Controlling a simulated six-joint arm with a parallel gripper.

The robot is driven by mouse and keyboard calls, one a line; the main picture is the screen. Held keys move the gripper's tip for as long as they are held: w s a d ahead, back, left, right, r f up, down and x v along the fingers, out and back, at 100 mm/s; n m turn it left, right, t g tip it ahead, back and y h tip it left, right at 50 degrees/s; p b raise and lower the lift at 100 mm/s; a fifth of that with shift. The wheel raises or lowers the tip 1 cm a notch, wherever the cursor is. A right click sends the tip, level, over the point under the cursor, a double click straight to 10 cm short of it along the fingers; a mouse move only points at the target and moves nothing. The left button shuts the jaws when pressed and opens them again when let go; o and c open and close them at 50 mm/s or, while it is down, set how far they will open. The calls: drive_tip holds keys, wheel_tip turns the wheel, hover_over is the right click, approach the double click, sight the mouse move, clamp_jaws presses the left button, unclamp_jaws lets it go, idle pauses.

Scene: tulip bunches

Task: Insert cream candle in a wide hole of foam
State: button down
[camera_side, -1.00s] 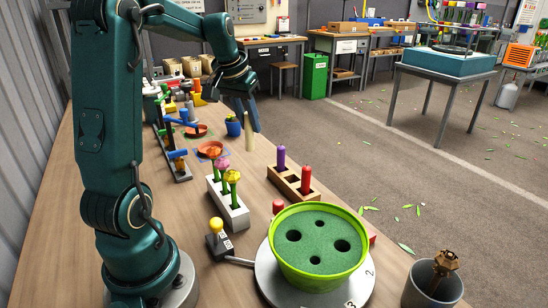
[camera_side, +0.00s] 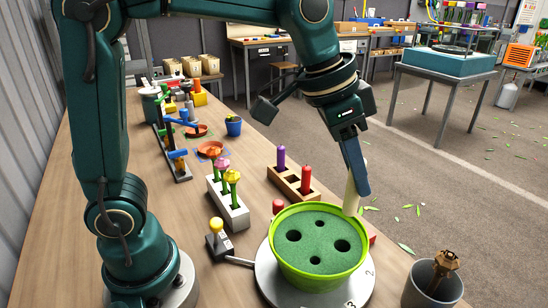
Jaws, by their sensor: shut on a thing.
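The cream candle (camera_side: 351,196) is held upright by my gripper (camera_side: 358,185), which is shut on it. The candle's lower end is at the back right rim of the green bowl, and I cannot tell whether it is behind or above the rim. The bowl (camera_side: 300,276) holds green foam (camera_side: 317,240) with two wider holes, a left one (camera_side: 294,236) and a right one (camera_side: 342,246). Two narrower holes are at the back (camera_side: 319,224) and front (camera_side: 315,260). All the holes look empty.
The bowl stands on a numbered grey turntable (camera_side: 268,290). Behind it, a wooden rack (camera_side: 290,186) holds a purple candle (camera_side: 281,158) and a red candle (camera_side: 306,178). A white block (camera_side: 232,213) with flowers stands to the left. A grey cup (camera_side: 420,290) is at the front right.

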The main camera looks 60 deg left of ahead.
sight(346, 193)
drive_tip(key=shift+s+d, duration=0.1)
idle(0.3)
drive_tip(key=shift+f, duration=2.9)
drive_tip(key=shift+f, duration=2.4)
drive_tip(key=c, duration=0.6)
unclamp_jaws()
drive_tip(key=shift+c, duration=0.2)
drive_tip(key=shift+r, duration=0.1)
drive_tip(key=shift+v, duration=2.5)
